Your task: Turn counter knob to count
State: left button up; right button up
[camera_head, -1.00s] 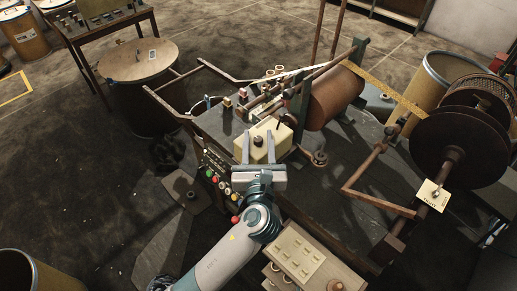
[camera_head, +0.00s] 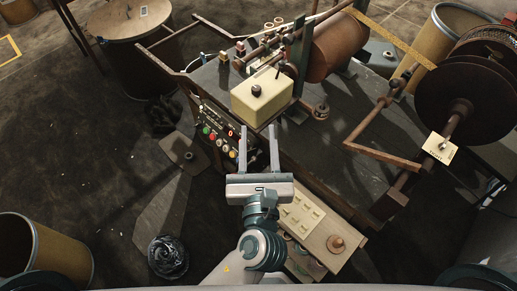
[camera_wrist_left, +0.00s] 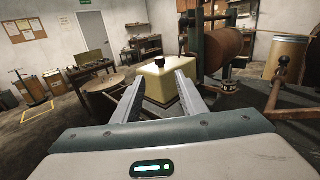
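The counter is a cream box with a small black knob (camera_head: 256,90) on top; the box (camera_head: 268,101) sits at the near edge of the dark machine table. In the left wrist view the black knob (camera_wrist_left: 159,62) shows on the cream box (camera_wrist_left: 160,84), beyond the fingertips. My left gripper (camera_head: 259,137) is open and empty, in front of and below the box in the head view, its two fingers pointing at it. A panel with coloured buttons and a red lit digit (camera_head: 230,133) is on the table's front, left of the gripper. My right gripper is not visible.
A brown roller (camera_head: 340,42) and a dark reel (camera_head: 446,97) stand at the back and right. A rusty bent bar (camera_head: 368,152) crosses the table's right. A pale switch board (camera_head: 303,214) lies right of my arm. An open drum (camera_head: 45,252) stands front left.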

pick_arm(q)
jog(key=shift+s, duration=1.25)
